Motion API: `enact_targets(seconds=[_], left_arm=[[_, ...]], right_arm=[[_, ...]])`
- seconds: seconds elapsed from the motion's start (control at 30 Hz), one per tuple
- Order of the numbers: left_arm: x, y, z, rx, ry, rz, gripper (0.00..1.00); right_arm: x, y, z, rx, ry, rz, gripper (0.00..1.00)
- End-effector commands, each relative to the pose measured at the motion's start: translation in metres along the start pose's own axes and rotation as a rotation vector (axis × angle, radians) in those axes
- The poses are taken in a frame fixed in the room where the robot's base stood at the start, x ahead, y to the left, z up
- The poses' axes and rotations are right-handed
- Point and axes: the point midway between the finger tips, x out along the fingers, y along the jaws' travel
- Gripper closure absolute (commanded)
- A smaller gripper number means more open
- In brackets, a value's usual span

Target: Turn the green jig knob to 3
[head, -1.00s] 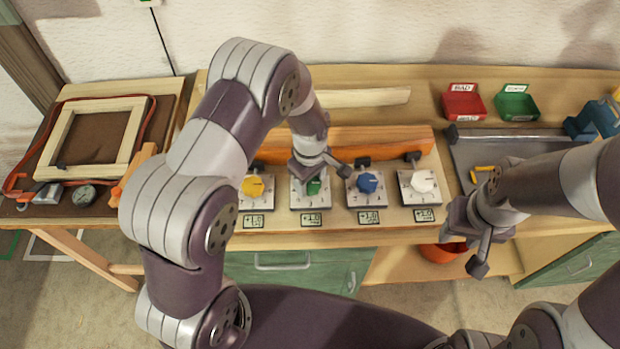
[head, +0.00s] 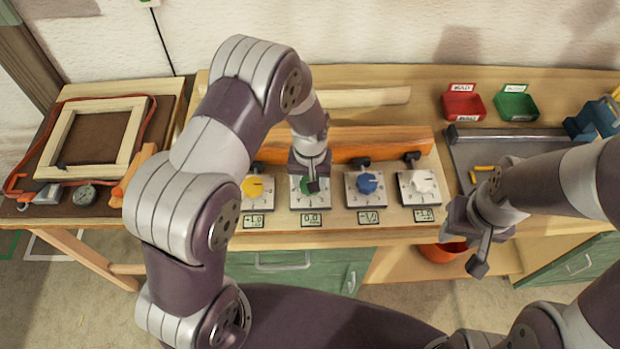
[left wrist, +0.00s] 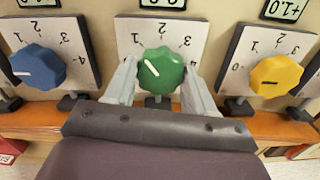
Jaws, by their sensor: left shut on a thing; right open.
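The green jig knob (left wrist: 160,72) sits on a white dial plate. In the left wrist view its white pointer aims at about 1; the figures 1, 2 and 3 show around it. My left gripper (left wrist: 160,82) is shut on the knob, one finger on each side. In the head view my left gripper (head: 313,180) hides much of the green knob (head: 304,184). The display (head: 311,220) below it appears to read 0.0. My right gripper (head: 469,243) is open and empty at the bench's front edge, right of the dials.
A yellow knob (head: 252,187) stands left of the green one, a blue knob (head: 367,183) and a white knob (head: 424,181) right of it. An orange lath (head: 385,141) lies behind them. Red (head: 463,106) and green (head: 516,107) bins stand at the back right.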

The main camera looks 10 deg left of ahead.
Motion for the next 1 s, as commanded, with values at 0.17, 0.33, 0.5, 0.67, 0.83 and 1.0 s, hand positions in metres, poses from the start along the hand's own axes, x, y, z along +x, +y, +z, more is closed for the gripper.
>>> enact_targets(seconds=[0.17,0.33,0.5,0.67,0.83,1.0], left_arm=[[-0.0012,0.0003,-0.0009,0.165,0.002,0.001,0.76],[-0.0011,0.0002,-0.0009,0.326,0.003,0.0,0.76],[-0.0011,0.0002,-0.0009,0.488,0.003,0.0,0.76],[-0.0012,0.0002,-0.001,0.64,0.003,0.0,0.76],[-0.0013,0.0003,-0.0012,0.801,0.004,0.0,0.76],[-0.0015,0.0003,-0.0014,0.962,0.005,-0.001,0.76]], right_arm=[[-0.0007,0.0,-0.0001,0.0,0.0,0.0,0.57],[-0.001,0.0,-0.0001,0.0,0.0,0.0,0.57],[-0.0012,0.0,-0.0001,0.0,0.0,0.0,0.57],[-0.0014,0.0,-0.0002,0.0,0.0,0.0,0.57],[-0.0016,0.0,-0.0002,0.0,0.0,0.0,0.57],[-0.0018,0.0,-0.0002,0.0,0.0,0.0,0.57]])
